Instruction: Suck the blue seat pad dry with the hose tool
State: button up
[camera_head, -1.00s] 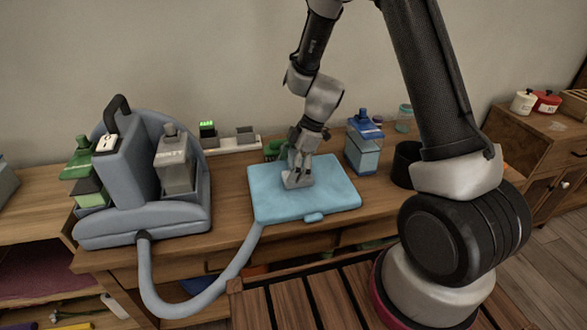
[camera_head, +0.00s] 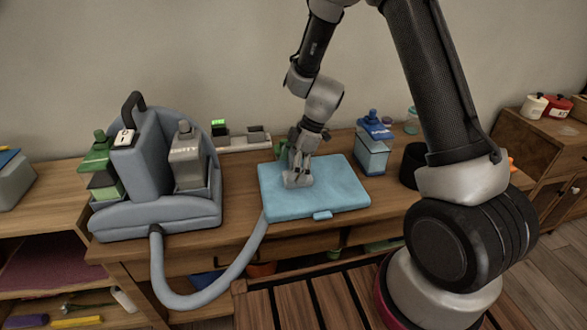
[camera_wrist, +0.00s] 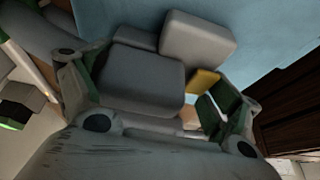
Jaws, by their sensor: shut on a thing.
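The blue seat pad (camera_head: 345,187) lies flat on the wooden bench top; it also fills the upper right of the wrist view (camera_wrist: 265,45). My gripper (camera_head: 298,170) is over the left-middle part of the pad, pointing down. It is shut on the grey hose tool head (camera_head: 297,181), which appears to touch the pad's top. In the wrist view the grey tool blocks (camera_wrist: 140,80) sit between my fingers. A grey-blue hose (camera_head: 205,297) runs from the upright machine (camera_head: 150,215) in a low loop to the pad's left front edge. Whether the pad is wet I cannot tell.
A blue-capped bottle (camera_head: 372,155) and a black cup (camera_head: 412,165) stand right of the pad. Slatted wood (camera_head: 300,305) lies in front, below the bench.

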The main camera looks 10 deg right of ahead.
jog(key=shift+a, duration=0.25)
jog(key=shift+a, duration=0.55)
jog(key=shift+r, duration=4)
